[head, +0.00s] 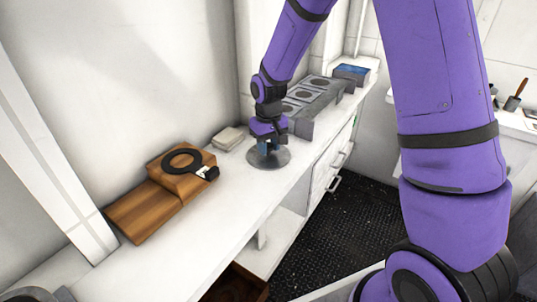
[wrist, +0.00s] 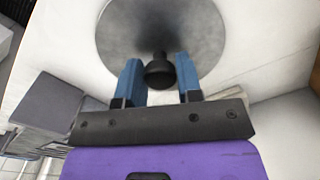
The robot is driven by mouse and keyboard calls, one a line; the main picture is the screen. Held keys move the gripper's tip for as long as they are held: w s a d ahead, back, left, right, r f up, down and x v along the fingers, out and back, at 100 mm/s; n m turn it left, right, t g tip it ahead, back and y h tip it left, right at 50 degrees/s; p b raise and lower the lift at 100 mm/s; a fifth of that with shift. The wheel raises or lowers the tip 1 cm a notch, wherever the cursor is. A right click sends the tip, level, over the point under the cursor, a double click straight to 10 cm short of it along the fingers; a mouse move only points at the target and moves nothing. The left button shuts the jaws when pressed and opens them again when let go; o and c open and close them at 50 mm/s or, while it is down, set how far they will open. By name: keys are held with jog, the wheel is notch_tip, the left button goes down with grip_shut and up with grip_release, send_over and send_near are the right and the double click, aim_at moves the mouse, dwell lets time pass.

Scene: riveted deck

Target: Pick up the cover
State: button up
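The cover (head: 268,160) is a round grey metal disc lying on the white counter, below my gripper in the head view. In the wrist view the cover (wrist: 160,30) fills the top middle, with a black knob (wrist: 159,70) at its centre. My gripper (wrist: 158,80) has two blue fingers, one on each side of the knob. The fingers are open, with a visible gap between each finger and the knob. In the head view my gripper (head: 266,147) points down at the cover, and the knob is hidden there.
A wooden block (head: 145,210) with a black ring-shaped item (head: 183,162) sits left on the counter (head: 215,225). A small pale stack (head: 228,138) lies behind the cover. A grey unit with round openings (head: 318,88) stands to the right. Counter between block and cover is clear.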

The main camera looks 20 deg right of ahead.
jog(key=c, duration=0.4)
jog(key=shift+c, duration=0.2)
